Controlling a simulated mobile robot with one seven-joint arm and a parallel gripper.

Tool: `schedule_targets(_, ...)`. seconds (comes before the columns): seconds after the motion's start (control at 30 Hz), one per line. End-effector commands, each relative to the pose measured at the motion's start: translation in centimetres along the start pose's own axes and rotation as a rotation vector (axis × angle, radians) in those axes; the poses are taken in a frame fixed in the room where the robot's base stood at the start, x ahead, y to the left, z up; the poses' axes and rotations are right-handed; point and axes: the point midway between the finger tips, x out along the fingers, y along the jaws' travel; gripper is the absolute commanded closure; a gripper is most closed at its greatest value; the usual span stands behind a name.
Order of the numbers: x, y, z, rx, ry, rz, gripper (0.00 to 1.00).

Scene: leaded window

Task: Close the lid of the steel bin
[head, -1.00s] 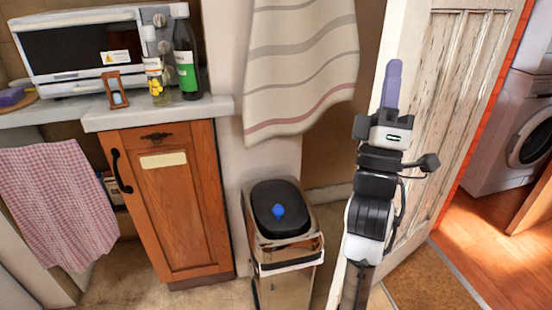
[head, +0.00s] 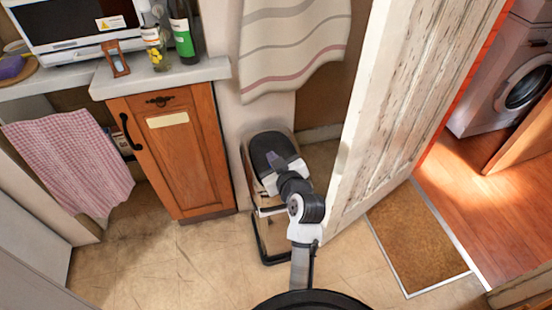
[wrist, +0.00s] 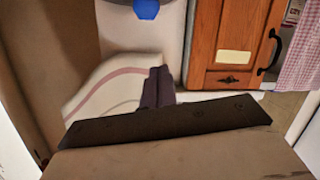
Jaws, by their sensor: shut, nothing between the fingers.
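The steel bin (head: 262,232) stands on the floor between the wooden cabinet and the white door. Its dark lid (head: 262,142) is at the top back of the bin and appears raised, though its exact angle is hard to tell. My gripper (head: 274,157) is shut and empty. In the head view it overlaps the lid; contact cannot be told. It hides the lid's middle and part of the bin's front. In the wrist view my shut fingers (wrist: 158,86) point up the picture, and a blue part (wrist: 146,9) shows at the top edge.
The wooden cabinet (head: 180,170) stands left of the bin, below a counter (head: 170,78). The peeling white door (head: 385,120) is close on the right. A striped towel (head: 290,50) hangs behind. Tiled floor (head: 190,262) is clear in front, with a mat (head: 415,238) at right.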

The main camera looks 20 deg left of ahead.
Motion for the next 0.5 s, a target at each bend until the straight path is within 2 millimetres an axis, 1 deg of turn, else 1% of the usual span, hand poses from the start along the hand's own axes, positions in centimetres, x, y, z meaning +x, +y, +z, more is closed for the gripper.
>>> schedule_targets(0.03,1.2,0.0,-0.3,0.0,0.002,-0.002,1.0)
schedule_targets(0.1,2.7,0.1,-0.3,-0.001,0.002,-0.001,1.0)
schedule_targets(0.3,6.9,0.0,-0.4,-0.002,0.002,-0.001,1.0)
schedule_targets(0.4,6.2,0.0,1.6,0.0,-0.003,0.001,1.0)
schedule_targets(0.5,5.8,0.0,2.7,0.0,0.0,0.001,1.0)
